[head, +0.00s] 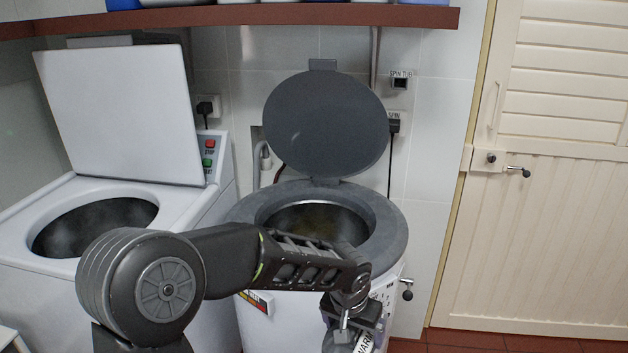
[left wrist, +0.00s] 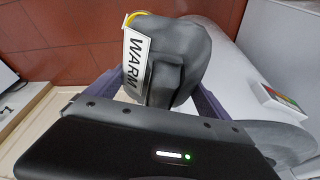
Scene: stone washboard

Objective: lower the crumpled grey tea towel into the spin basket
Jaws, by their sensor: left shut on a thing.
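The crumpled grey tea towel (left wrist: 185,45) is between the two fingers of my left gripper (left wrist: 158,97) in the left wrist view. A white "WARM" label and a bit of yellow show at its left side. In the head view my left gripper (head: 352,318) hangs low in front of the white spinner body, and part of the towel (head: 338,346) shows at the bottom edge. The spin basket (head: 318,218) is the round metal drum inside the spinner's grey rim (head: 392,236). Its front part is hidden by my left arm. My right gripper is out of view.
The spinner's round grey lid (head: 325,122) stands open behind the basket. A white washing machine (head: 180,208) with its lid raised stands at the left. A shelf (head: 240,15) runs overhead. A cream door (head: 560,200) is at the right, above red floor tiles (head: 465,340).

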